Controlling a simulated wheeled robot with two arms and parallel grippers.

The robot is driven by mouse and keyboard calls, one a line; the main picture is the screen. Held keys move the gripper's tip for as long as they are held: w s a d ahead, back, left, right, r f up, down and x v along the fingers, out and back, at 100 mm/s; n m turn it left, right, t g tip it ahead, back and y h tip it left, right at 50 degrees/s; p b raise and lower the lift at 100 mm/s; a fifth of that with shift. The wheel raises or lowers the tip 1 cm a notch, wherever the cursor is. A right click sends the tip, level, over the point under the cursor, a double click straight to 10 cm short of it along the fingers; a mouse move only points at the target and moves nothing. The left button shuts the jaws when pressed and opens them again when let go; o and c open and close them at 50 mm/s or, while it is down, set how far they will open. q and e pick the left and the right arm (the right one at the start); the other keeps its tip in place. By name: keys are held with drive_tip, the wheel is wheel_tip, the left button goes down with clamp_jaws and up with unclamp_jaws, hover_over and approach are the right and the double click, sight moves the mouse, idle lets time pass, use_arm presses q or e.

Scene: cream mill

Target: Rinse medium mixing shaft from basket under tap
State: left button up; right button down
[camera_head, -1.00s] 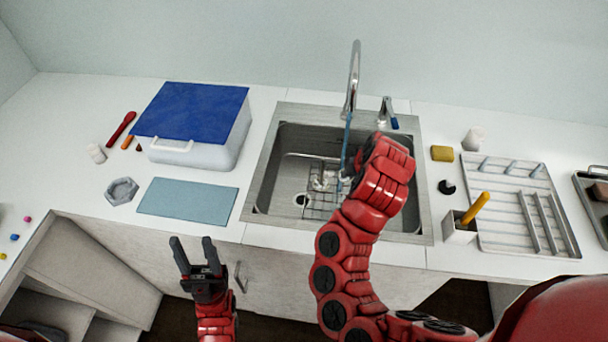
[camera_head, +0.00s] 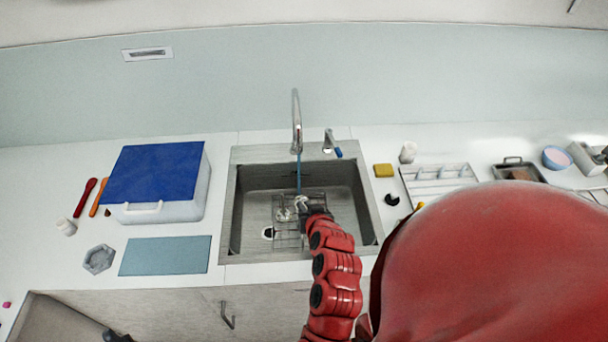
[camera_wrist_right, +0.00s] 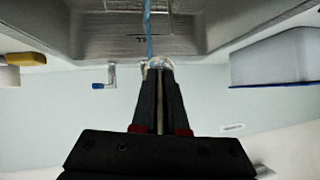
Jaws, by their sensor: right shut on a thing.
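The tap (camera_head: 297,122) stands behind the sink (camera_head: 232,225), and a thin blue stream of water (camera_head: 299,176) falls from it. My right gripper (camera_head: 314,213) is inside the sink, shut on a small pale metal piece (camera_head: 301,203), likely the mixing shaft, right by the stream. In the right wrist view the fingers are close together on its pale end (camera_wrist_right: 160,63), with the stream beside it; most of it is hidden. A wire basket (camera_head: 288,238) lies in the sink below. A dark tip at the lower left edge seems to be my left gripper (camera_head: 118,335), mostly cut off.
A blue-lidded white box (camera_head: 160,208) and a blue-grey mat (camera_head: 166,256) lie left of the sink. A yellow sponge (camera_head: 383,170) and a drying rack (camera_head: 437,172) are to the right. A blue-marked tap lever (camera_head: 332,146) stands beside the tap.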

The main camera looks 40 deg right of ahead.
sight(302, 197)
drive_tip(key=shift+w+d+f+b, duration=0.3)
drive_tip(key=shift+w+b, duration=0.45)
drive_tip(key=shift+b, duration=0.3)
drive_tip(key=shift+w+d+f+b, duration=0.25)
drive_tip(key=shift+w+b, duration=0.5)
drive_tip(key=shift+b, duration=0.3)
drive_tip(key=shift+w+d+f+b, duration=0.3)
drive_tip(key=shift+w+b, duration=0.45)
drive_tip(key=shift+b, duration=0.3)
drive_tip(key=shift+w+d+r, duration=0.1)
drive_tip(key=shift+w+d, duration=0.05)
drive_tip(key=shift+w, duration=0.15)
drive_tip(key=w+d+f+b, duration=0.1)
drive_tip(key=w+d+b, duration=0.2)
drive_tip(key=w, duration=0.5)
drive_tip(key=shift+f+b, duration=0.25)
drive_tip(key=shift+b, duration=0.15)
drive_tip(key=shift+s+d, duration=0.1)
drive_tip(key=shift+s+d+b, duration=0.15)
drive_tip(key=shift+d+b, duration=0.35)
drive_tip(key=shift+b, duration=0.15)
